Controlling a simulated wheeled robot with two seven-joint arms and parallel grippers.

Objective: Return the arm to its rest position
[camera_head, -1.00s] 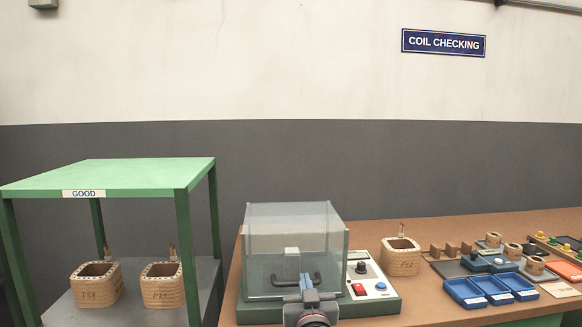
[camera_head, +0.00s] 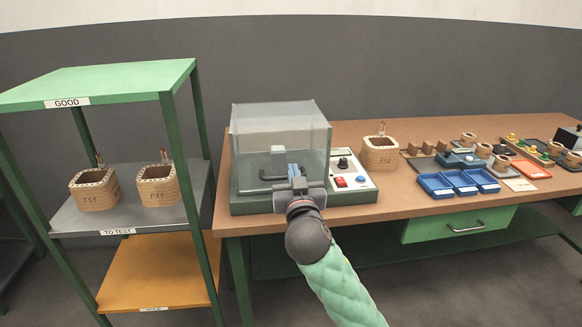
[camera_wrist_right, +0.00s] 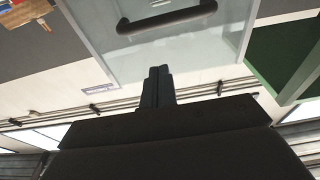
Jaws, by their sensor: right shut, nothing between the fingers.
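My right arm (camera_head: 338,285) comes up from the bottom in the head view, in a green sleeve with a dark wrist. Its gripper (camera_head: 296,172) is in front of the clear-covered tester (camera_head: 280,125) on the table. In the right wrist view the gripper's fingers (camera_wrist_right: 158,72) are together with nothing between them. They point toward the clear cover and its dark handle (camera_wrist_right: 168,17); a small gap seems to lie between the fingertips and the handle. The cover is down. My left gripper is not in view.
A green shelf rack (camera_head: 187,150) stands on the left, with two coils (camera_head: 95,190) (camera_head: 157,186) on its "TO TEST" shelf. Another coil (camera_head: 380,154) stands right of the tester's control panel (camera_head: 354,182). Blue trays (camera_head: 458,183) and small parts lie further right. The table's front strip is mostly clear.

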